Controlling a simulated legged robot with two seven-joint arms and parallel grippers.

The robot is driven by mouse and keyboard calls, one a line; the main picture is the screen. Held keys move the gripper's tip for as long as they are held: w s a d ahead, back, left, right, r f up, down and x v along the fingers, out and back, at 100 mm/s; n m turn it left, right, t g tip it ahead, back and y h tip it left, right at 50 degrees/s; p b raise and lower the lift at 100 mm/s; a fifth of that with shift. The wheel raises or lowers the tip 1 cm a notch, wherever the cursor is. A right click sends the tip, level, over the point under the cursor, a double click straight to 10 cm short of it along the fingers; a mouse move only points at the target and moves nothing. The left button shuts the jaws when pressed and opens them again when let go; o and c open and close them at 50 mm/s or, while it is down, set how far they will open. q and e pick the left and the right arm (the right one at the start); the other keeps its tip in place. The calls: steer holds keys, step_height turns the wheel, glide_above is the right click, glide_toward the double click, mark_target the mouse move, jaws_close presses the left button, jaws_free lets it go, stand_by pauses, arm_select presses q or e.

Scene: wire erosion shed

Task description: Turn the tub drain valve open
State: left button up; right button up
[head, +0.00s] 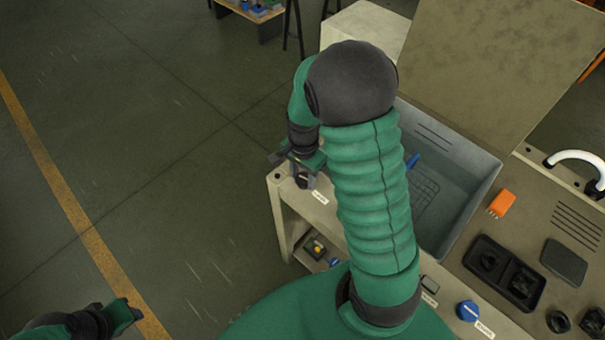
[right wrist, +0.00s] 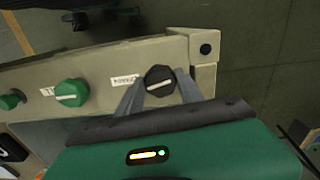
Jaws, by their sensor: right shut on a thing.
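A black round knob with a white bar (right wrist: 158,82) sits on the beige front rail beside a small white label too small to read. My right gripper (right wrist: 159,90) is shut on this knob, one grey finger on each side. In the head view my right gripper (head: 302,172) is at the rail's far left corner, with the knob partly hidden. The white bar lies slightly tilted from the rail's length. The grey tub (head: 470,185) is right of my right arm, which covers part of it. My left gripper (head: 126,311) is at lower left, away from the bench; its jaws are unclear.
Along the rail are a green knob (right wrist: 71,93) and another green knob (right wrist: 12,99). A blue knob (head: 468,310), an orange block (head: 501,204) and a black tray (head: 483,287) are on the bench. A raised beige panel (head: 495,70) stands behind the tub. Floor at left is clear.

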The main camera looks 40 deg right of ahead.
steer(key=n, duration=0.2)
steer(key=n+p, duration=0.1)
steer(key=n, duration=0.1)
steer(key=n+p, duration=0.1)
steer(key=n, duration=0.2)
steer(key=shift+w+d+r, duration=0.2)
steer(key=shift+d+r, duration=0.05)
steer(key=n+p, duration=0.1)
steer(key=n, duration=0.3)
steer(key=shift+n, duration=0.3)
steer(key=shift+f+n+p, duration=0.1)
steer(key=shift+n+p, duration=0.7)
steer(key=shift+n, duration=1)
steer(key=o, duration=1.1)
steer(key=shift+o, duration=1.4)
steer(key=shift+f, duration=0.2)
steer(key=shift+r, duration=0.1)
